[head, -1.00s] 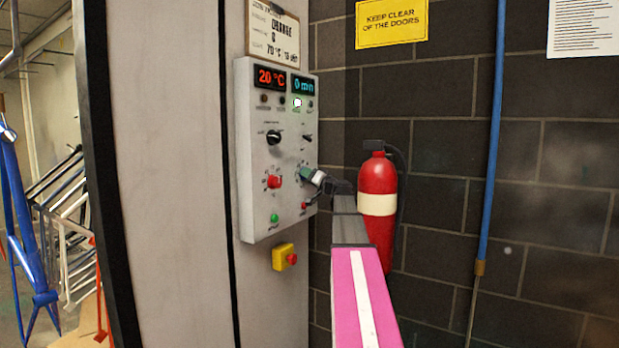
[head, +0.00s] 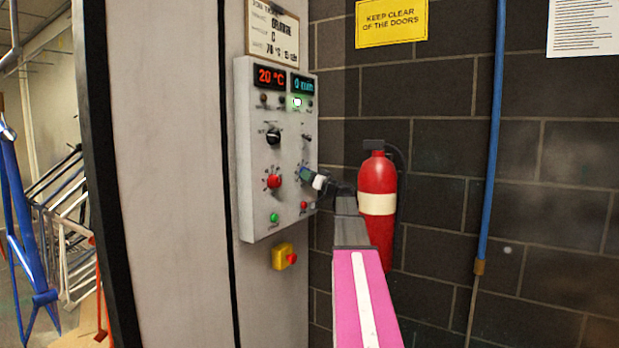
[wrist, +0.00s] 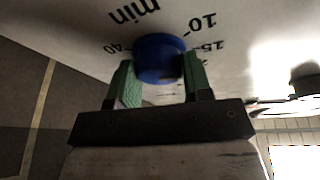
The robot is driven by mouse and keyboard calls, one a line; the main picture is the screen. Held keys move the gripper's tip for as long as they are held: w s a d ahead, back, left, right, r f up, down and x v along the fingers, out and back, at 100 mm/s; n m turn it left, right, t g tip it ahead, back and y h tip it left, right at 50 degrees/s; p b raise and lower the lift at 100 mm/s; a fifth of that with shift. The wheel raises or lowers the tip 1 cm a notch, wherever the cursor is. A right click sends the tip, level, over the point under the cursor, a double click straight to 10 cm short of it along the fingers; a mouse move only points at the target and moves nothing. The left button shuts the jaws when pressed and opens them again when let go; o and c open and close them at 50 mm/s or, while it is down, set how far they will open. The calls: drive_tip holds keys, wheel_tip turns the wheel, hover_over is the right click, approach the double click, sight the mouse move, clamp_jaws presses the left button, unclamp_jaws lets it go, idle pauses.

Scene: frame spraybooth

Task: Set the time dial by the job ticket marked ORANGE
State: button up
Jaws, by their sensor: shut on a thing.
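The time dial is a blue knob (wrist: 160,58) on the panel, with "min" and the numbers 40, 10 and 15 printed around it in the wrist view. My gripper (wrist: 160,82) is shut on it, one green finger on each side. In the head view my gripper (head: 311,177) reaches the right side of the control panel (head: 252,205) and mostly hides the knob. The time display (head: 303,86) reads 0 min in cyan. The job ticket (head: 272,32) is clipped above the panel. It seems to say ORANGE, with 70 °C and a minutes figure too blurred to read surely.
A red knob (head: 273,181), a black selector (head: 273,136) and a green button (head: 274,217) are on the same panel. The temperature display (head: 269,77) reads 20 °C. A yellow stop box (head: 284,256) is below. A red extinguisher (head: 377,172) stands close behind my arm.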

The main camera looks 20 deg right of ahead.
drive_tip(key=shift+f, duration=0.1)
drive_tip(key=o, duration=0.9)
drive_tip(key=shift+s, duration=0.1)
drive_tip(key=v, duration=1)
drive_tip(key=shift+s+d, duration=0.2)
drive_tip(key=shift+s, duration=0.05)
drive_tip(key=shift+f, duration=0.1)
